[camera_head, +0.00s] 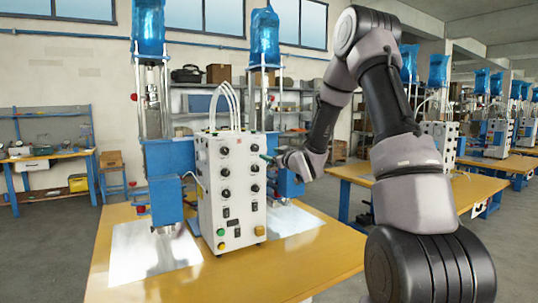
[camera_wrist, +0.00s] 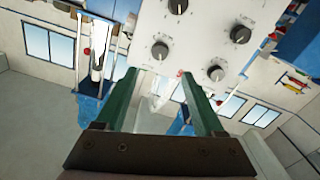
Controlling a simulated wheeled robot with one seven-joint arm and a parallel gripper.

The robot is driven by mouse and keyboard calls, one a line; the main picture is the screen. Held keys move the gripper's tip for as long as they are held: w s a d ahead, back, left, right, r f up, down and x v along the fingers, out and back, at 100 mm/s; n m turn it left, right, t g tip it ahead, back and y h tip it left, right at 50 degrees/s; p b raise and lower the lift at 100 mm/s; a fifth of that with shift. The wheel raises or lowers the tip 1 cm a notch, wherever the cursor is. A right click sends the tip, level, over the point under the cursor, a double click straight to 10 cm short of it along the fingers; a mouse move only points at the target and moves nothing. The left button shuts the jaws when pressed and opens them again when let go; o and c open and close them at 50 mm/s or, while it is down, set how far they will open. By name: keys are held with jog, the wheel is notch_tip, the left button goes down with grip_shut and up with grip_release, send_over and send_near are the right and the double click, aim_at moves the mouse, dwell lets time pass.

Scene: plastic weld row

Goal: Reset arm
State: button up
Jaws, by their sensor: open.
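My gripper (camera_head: 268,159) is raised on my bent arm at the right side of the white control box (camera_head: 230,190), near its upper knobs. In the wrist view, my gripper (camera_wrist: 161,80) has two green fingers standing apart with nothing held between them. The control box (camera_wrist: 205,25) fills the upper part of that view, with several black knobs on its face. The fingertips point toward the box's lower edge in that picture. I cannot tell whether they touch it.
The box stands on a yellow table (camera_head: 280,265) between two blue welding machines, with a left metal plate (camera_head: 150,255) and a right metal plate (camera_head: 292,219). Blue machine columns (camera_head: 148,60) rise behind it. Another yellow table (camera_head: 450,190) stands to the right. The front of the near table is clear.

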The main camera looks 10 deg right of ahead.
jog(key=s+d+r+m+g+h, duration=0.25)
jog(key=s+r, duration=0.25)
jog(key=s, duration=0.3)
jog(key=s+d+r+m+g+h, duration=0.25)
jog(key=s+r+m, duration=0.2)
jog(key=s, duration=0.35)
jog(key=s+a+m+g+y, duration=0.1)
jog(key=s+a+m+g, duration=0.2)
jog(key=s, duration=2.3)
jog(key=shift+r+m+g+y, duration=0.15)
jog(key=shift+m+g+y, duration=0.25)
jog(key=shift+g, duration=0.7)
